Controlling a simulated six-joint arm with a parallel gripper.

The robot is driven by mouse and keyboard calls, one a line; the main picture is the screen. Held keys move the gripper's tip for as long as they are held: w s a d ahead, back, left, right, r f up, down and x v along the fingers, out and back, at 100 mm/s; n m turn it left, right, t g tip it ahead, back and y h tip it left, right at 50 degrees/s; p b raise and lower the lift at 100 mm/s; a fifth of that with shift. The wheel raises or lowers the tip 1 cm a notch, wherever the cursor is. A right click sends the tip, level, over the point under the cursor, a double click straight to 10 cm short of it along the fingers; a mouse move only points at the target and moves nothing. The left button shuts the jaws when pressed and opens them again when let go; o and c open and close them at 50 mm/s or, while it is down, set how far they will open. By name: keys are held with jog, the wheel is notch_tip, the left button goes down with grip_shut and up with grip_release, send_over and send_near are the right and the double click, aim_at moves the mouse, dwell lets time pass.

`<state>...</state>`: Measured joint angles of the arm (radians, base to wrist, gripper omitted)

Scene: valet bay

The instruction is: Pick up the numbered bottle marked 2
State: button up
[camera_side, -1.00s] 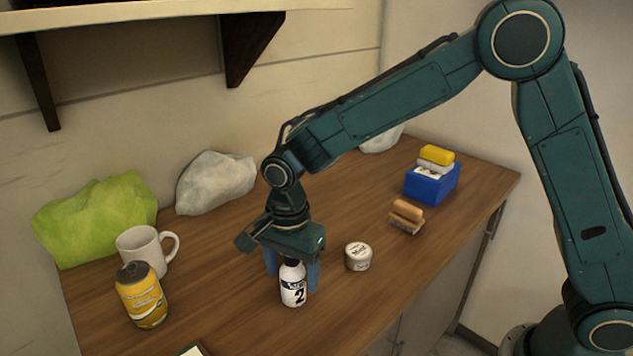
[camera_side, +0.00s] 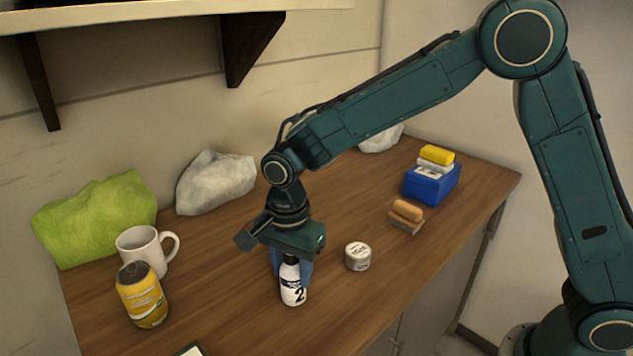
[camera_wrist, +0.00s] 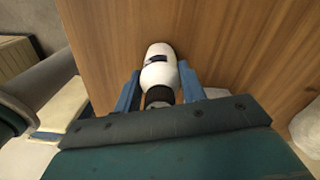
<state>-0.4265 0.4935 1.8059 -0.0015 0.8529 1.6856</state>
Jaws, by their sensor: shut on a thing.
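The white bottle marked 2 (camera_side: 292,287) stands upright on the wooden counter in the side view, with a dark label band and a black 2 facing the camera. My gripper (camera_side: 292,270) is over it from above, with its blue fingers shut on the bottle's sides. In the wrist view the bottle (camera_wrist: 158,68) lies between the two fingers of my gripper (camera_wrist: 160,88), its dark cap towards the palm. The bottle's base appears to rest on the counter.
A small round tin (camera_side: 358,256) stands close to the right. A yellow can (camera_side: 142,296) and a white mug (camera_side: 142,248) stand left. A wooden brush (camera_side: 406,216) and a blue box (camera_side: 432,184) are farther right. Green (camera_side: 95,215) and white cloths (camera_side: 215,182) lie along the wall.

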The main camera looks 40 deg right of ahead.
notch_tip(320, 180, up, 20)
jog(key=shift+f, duration=0.15)
dwell(0.5)
jog(key=shift+d, duration=0.15)
dwell(0.4)
